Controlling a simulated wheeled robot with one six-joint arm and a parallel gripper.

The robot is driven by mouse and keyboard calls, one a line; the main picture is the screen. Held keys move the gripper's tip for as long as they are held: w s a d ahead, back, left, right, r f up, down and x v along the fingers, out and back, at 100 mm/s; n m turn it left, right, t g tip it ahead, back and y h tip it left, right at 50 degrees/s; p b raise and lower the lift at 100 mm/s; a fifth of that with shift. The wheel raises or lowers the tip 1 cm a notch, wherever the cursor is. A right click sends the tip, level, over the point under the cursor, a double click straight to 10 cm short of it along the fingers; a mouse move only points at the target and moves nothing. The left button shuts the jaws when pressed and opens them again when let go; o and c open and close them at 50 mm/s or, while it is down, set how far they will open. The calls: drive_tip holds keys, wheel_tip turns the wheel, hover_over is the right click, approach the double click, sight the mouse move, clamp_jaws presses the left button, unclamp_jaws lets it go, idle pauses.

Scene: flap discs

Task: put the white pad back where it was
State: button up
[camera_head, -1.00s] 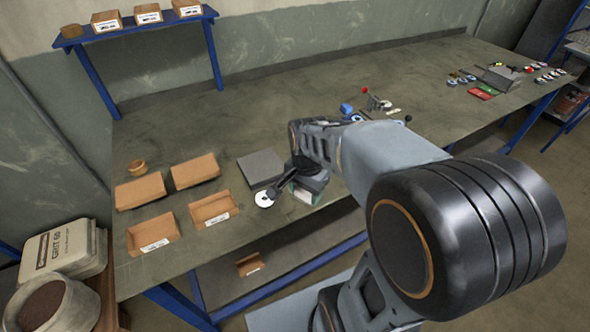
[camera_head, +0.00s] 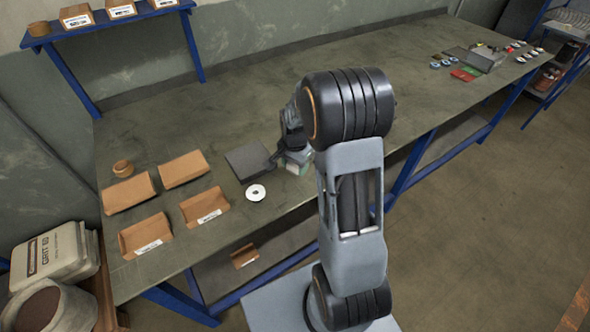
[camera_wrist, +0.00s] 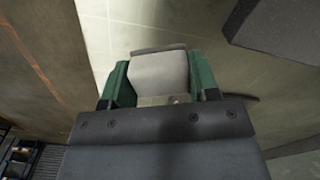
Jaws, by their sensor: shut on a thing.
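The white pad (camera_wrist: 158,72) is a pale, squarish block between the green fingers of my gripper (camera_wrist: 160,85) in the wrist view. My gripper is shut on it, with a finger on each side. In the head view, my gripper (camera_head: 297,169) is low over the front part of the bench, right of a dark grey flat block (camera_head: 247,158). Only a small pale and green part shows there under the dark gripper body. I cannot tell whether the pad touches the bench.
A white disc with a dark centre (camera_head: 256,193) lies on the bench (camera_head: 330,80) near the front edge. Several open cardboard trays (camera_head: 205,208) stand to its left. Small items and a grey plate (camera_head: 468,60) are at the far right. The bench middle is largely clear.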

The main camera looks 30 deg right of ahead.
sight(295, 171)
drive_tip(key=f, duration=0.3)
drive_tip(key=shift+w+d+f, duration=0.1)
drive_tip(key=shift+w+d, duration=0.05)
drive_tip(key=shift+w, duration=0.15)
drive_tip(key=shift+f, duration=0.3)
drive_tip(key=shift+f, duration=0.2)
drive_tip(key=o, duration=0.9)
drive_tip(key=shift+r, duration=0.15)
